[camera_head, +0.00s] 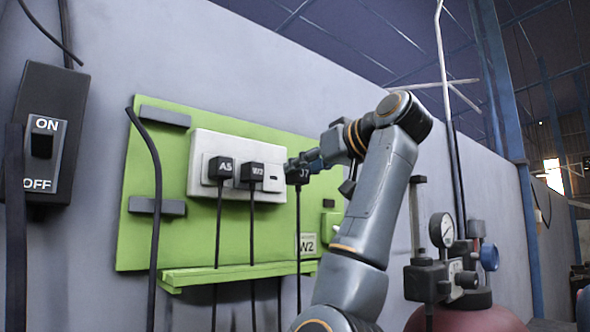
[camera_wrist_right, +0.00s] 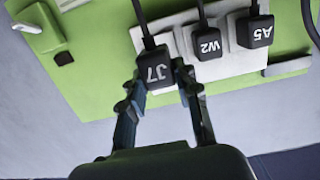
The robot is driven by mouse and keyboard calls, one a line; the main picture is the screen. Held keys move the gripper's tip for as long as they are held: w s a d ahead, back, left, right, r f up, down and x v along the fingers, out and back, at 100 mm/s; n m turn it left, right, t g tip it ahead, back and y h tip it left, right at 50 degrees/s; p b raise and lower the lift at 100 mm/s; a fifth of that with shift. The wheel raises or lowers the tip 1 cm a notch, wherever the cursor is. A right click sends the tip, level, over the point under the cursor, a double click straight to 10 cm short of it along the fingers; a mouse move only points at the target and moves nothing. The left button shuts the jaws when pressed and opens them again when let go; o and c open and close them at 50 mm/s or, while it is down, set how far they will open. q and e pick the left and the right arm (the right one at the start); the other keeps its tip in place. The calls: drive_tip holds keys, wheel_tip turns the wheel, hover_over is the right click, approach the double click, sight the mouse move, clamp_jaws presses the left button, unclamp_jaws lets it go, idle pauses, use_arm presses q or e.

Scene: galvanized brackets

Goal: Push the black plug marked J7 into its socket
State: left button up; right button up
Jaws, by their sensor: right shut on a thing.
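The black plug marked J7 (camera_head: 297,174) hangs its cable down just right of the white socket plate (camera_head: 205,141). My right gripper (camera_head: 303,164) is shut on it, coming from the right. In the right wrist view the J7 plug (camera_wrist_right: 157,72) shows between the fingers of my right gripper (camera_wrist_right: 163,88), nearer the left one. The white plate (camera_wrist_right: 222,72) lies behind and beside it. A slot-like opening (camera_head: 272,179) shows on the plate right of the W2 plug. Whether J7 touches the plate cannot be told. My left gripper is out of view.
Plugs A5 (camera_head: 221,168) and W2 (camera_head: 252,173) sit in the plate, close to J7. The green board (camera_head: 160,240) has a ledge (camera_head: 240,271) below with cables crossing it. A switch box (camera_head: 42,135) is at left; a gauge (camera_head: 441,230) stands at right.

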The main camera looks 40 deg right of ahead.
drive_tip(key=shift+w+a+r+p, duration=0.1)
drive_tip(key=shift+w+r+p, duration=0.15)
drive_tip(key=shift+w+p, duration=0.7)
drive_tip(key=shift+w, duration=0.5)
drive_tip(key=shift+w+p, duration=0.45)
drive_tip(key=shift+w, duration=0.1)
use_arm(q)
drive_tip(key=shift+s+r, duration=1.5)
use_arm(e)
drive_tip(key=shift+w+a+f, duration=0.1)
drive_tip(key=shift+w, duration=0.4)
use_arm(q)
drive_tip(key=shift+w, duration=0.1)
